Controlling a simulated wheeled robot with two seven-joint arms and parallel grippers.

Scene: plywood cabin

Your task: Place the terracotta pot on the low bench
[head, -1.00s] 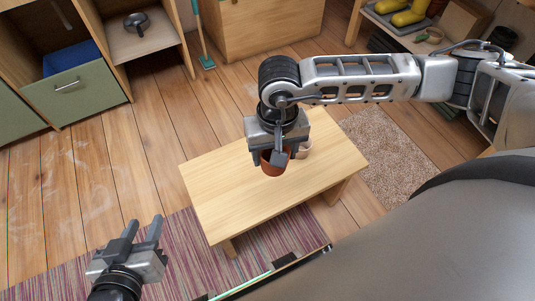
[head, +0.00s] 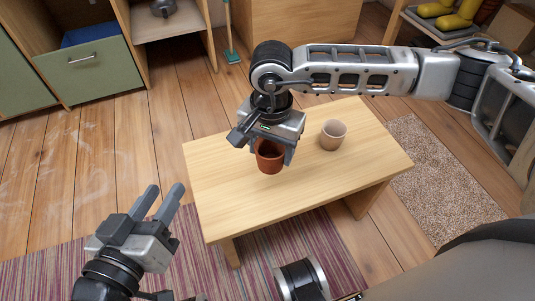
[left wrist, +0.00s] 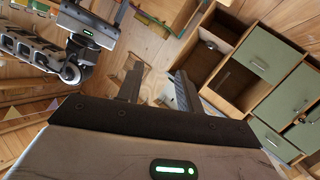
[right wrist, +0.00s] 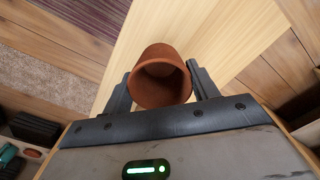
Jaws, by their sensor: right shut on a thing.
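The terracotta pot (head: 269,161) is between the fingers of my right gripper (head: 264,148), which is shut on it. It is over the low bench (head: 225,200), left of the bench's middle; I cannot tell whether its base touches the wood. In the right wrist view the pot (right wrist: 160,80) shows its open mouth between the fingers, with the pale bench top behind it. My left gripper (head: 158,205) is open and empty, left of the bench and apart from it.
A pale beige pot (head: 333,134) stands on the bench, right of the terracotta pot. A striped rug (head: 190,255) lies at the bench's near side and a beige rug (head: 440,180) at its right. Cabinets (head: 93,75) stand behind left. The bench's left end is clear.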

